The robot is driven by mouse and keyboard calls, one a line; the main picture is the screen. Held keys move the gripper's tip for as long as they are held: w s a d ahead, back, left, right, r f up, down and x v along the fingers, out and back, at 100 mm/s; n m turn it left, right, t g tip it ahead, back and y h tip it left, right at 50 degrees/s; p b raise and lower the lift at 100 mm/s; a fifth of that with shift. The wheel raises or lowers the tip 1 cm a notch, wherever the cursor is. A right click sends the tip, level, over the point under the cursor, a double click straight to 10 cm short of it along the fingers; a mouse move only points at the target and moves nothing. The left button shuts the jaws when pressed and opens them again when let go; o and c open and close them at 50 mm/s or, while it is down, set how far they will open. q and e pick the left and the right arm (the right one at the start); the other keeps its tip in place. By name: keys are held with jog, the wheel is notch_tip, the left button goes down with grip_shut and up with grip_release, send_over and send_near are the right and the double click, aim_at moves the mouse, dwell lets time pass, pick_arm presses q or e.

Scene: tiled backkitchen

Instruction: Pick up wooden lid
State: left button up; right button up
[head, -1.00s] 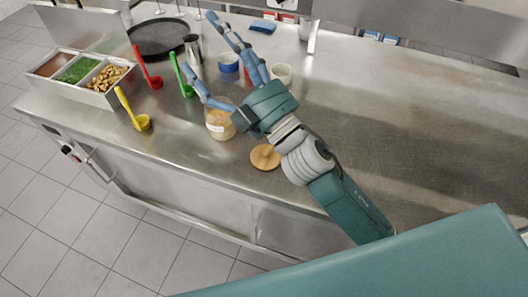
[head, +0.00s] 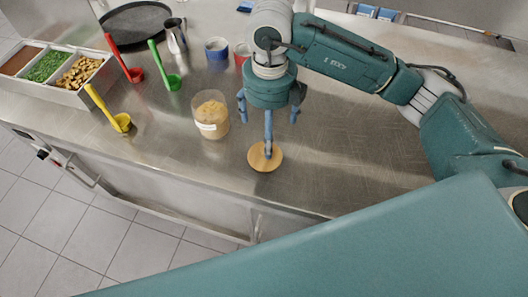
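The round wooden lid (head: 275,165) lies flat on the steel counter near its front edge in the head view. My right gripper (head: 268,132) points down directly above it, with its fingers spread apart. One finger reaches down in front of the lid's middle and hides part of it; I cannot tell whether it touches. Nothing is held between the fingers. My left gripper is not in view.
A clear jar of light brown contents (head: 210,127) stands just left of my gripper. The counter right of the lid is clear.

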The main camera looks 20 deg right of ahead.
notch_tip(320, 180, down, 4)
jog(key=shift+s+a+f+p, duration=0.1)
jog(key=shift+f+p, duration=0.1)
jog(key=shift+p, duration=0.35)
jog(key=shift+f, duration=0.25)
jog(key=f+p, duration=0.1)
jog(key=f, duration=0.1)
jog(key=a+f+p, duration=0.1)
jog(key=f, duration=0.1)
jog(key=shift+s+f+p, duration=0.1)
jog(key=shift+f+p, duration=0.05)
jog(key=shift+p, duration=0.25)
jog(key=shift+d+f, duration=0.1)
jog(key=shift+f, duration=0.15)
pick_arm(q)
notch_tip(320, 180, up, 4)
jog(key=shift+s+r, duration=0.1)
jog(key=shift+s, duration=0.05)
pick_arm(e)
jog(key=c, duration=1.2)
jog(key=shift+r, duration=0.15)
